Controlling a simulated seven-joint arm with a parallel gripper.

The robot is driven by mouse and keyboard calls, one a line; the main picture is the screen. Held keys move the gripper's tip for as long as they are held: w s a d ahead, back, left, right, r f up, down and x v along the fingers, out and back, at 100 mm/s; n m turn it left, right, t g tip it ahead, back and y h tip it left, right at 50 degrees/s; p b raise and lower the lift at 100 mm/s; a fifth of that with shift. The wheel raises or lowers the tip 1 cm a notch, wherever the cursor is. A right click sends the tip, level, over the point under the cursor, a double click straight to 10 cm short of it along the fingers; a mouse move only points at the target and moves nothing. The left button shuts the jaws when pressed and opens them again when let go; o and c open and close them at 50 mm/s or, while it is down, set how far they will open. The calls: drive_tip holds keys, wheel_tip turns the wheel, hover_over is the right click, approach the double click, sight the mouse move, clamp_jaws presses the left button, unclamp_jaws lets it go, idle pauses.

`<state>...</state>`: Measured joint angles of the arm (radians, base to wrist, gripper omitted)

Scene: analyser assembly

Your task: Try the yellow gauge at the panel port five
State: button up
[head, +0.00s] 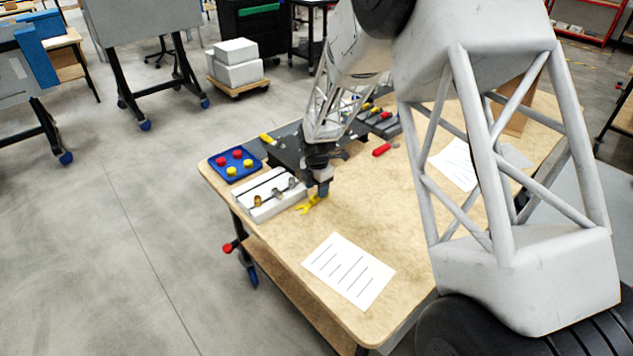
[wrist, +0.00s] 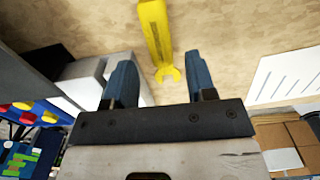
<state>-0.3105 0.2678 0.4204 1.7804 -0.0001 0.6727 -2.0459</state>
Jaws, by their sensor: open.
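The yellow gauge (head: 309,204) lies flat on the wooden table, beside the white block and just left of my gripper (head: 323,190). In the wrist view the gauge (wrist: 153,32) shows as a long bar with a forked end, pointing towards my gripper (wrist: 160,72). My blue fingers are apart, with the forked end seen between and beyond their tips. Nothing is held. I cannot make out port five; a dark unit (head: 288,152) behind my gripper is partly hidden by my arm.
A white block (head: 263,210) with brass and grey fittings stands left of the gauge. A blue tray (head: 223,177) holds red and yellow round pieces. A red-handled tool (head: 381,150) lies further back. A lined sheet (head: 348,271) lies in front, with bare table around it.

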drive_tip(key=shift+f, duration=1.05)
clamp_jaws()
drive_tip(key=shift+r, duration=0.1)
drive_tip(key=shift+w+d+r, duration=0.2)
drive_tip(key=shift+r, duration=0.75)
drive_tip(key=shift+w+d+r, duration=0.15)
drive_tip(key=shift+r, duration=0.85)
drive_tip(key=shift+w+d+r, duration=0.2)
drive_tip(key=shift+r, duration=0.75)
